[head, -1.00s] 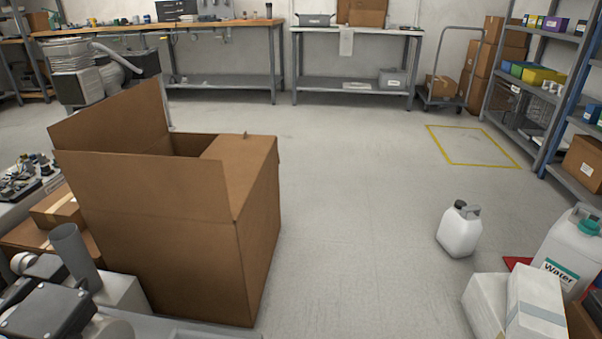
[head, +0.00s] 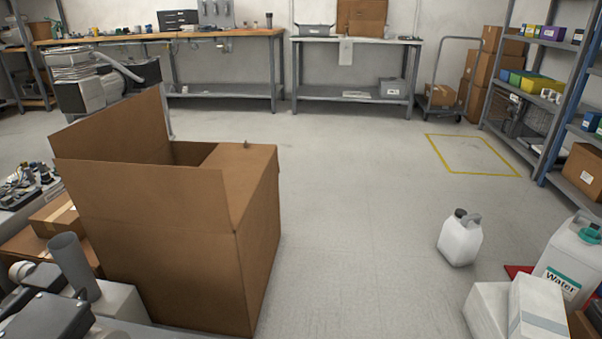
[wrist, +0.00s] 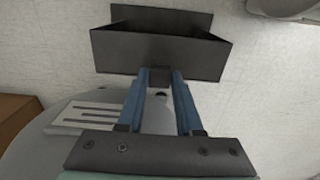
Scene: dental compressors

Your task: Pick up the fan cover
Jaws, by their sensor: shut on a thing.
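The fan cover (wrist: 160,54) appears in the wrist view as a dark grey, angular, bent-sheet piece with a wide front face and an open hollow behind it. My gripper (wrist: 161,76) has two blue fingers, and their tips are closed on a small tab at the middle of the cover's near edge. The cover is held out beyond the fingertips, with pale floor behind it. I cannot make out the fan cover or the gripper in the head view.
A large open cardboard box (head: 185,235) stands at left. A white jug (head: 460,238) is on the floor at right, near a water container (head: 570,258) and white boxes (head: 535,305). Shelves (head: 550,110) line the right. The middle floor is clear.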

